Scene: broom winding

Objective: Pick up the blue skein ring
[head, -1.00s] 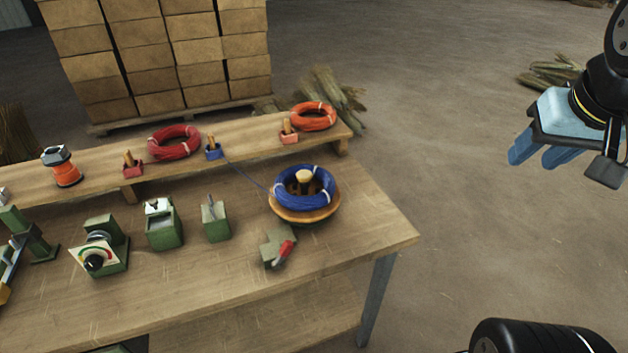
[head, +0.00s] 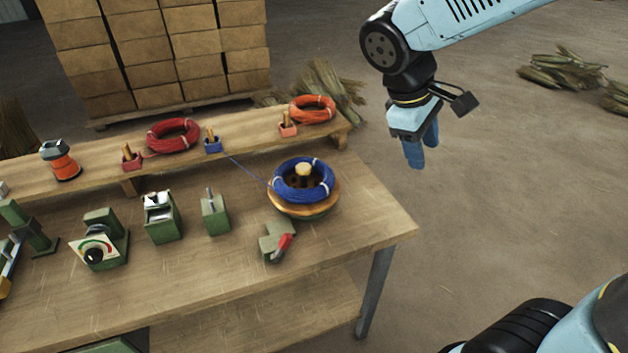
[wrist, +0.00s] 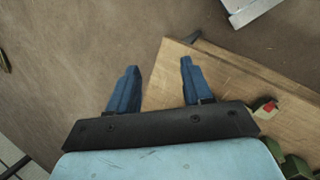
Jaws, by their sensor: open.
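The blue skein ring (head: 303,180) lies around a peg on a round wooden turntable (head: 325,207) near the right end of the workbench. A thin blue strand runs from it up and left toward a small blue block on the raised shelf. My gripper (head: 415,157) hangs in the air to the right of the bench, above and right of the ring, fingers pointing down. In the wrist view my gripper (wrist: 158,82) is open with nothing between its two blue fingers. The ring does not show in the wrist view.
A red-handled green fixture (head: 280,243) stands just in front of the turntable. The shelf (head: 240,135) behind holds a red coil (head: 173,134) and an orange coil (head: 312,109). Several green devices stand to the left. The air between my gripper and the ring looks clear.

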